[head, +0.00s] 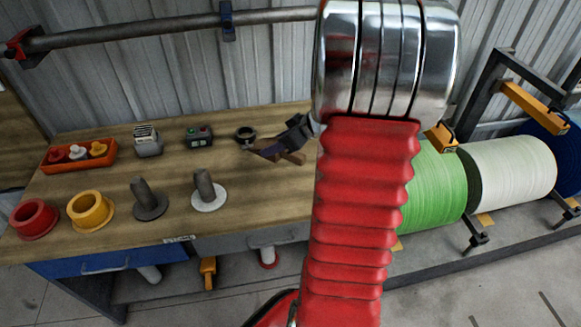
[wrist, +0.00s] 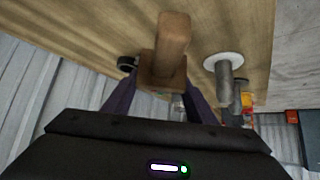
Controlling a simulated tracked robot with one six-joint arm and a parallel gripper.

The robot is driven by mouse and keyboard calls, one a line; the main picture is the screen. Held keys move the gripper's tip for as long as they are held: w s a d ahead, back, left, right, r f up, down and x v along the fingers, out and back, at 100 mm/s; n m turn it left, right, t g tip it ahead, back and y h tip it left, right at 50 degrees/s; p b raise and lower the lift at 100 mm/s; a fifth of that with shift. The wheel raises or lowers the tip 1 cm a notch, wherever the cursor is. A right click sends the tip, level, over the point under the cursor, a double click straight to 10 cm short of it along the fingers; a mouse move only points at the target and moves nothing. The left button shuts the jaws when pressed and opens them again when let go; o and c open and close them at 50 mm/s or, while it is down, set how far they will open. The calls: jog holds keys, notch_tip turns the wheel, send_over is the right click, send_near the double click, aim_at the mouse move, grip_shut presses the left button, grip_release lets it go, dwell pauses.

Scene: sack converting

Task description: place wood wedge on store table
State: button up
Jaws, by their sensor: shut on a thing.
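The wood wedge (wrist: 170,45) is a brown block between my gripper's dark purple fingers in the wrist view. In the head view the wedge (head: 293,158) shows small at the fingertips, near the table's right end. My gripper (head: 268,152) is shut on it. The store table (head: 110,180) has a wooden top and a blue drawer at the front. The wedge is over or on the tabletop; I cannot tell whether it touches. My red arm hides the table's right end.
A black ring (head: 245,134) lies close behind my gripper. A grey post on a white disc (head: 208,192) and a dark post (head: 148,200) stand to the left. Yellow (head: 90,211) and red (head: 34,219) rings, a red tray (head: 78,156) and two small devices fill the left side.

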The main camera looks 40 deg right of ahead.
jog(key=shift+s+d, duration=0.15)
jog(key=shift+d, duration=0.1)
jog(key=shift+f, duration=0.25)
notch_tip(320, 180, down, 6)
jog(key=shift+s+r, duration=0.1)
jog(key=shift+r, duration=0.05)
jog(key=shift+f, duration=1.9)
jog(key=o, duration=1.2)
jog(key=shift+f, duration=0.1)
jog(key=shift+o, duration=0.2)
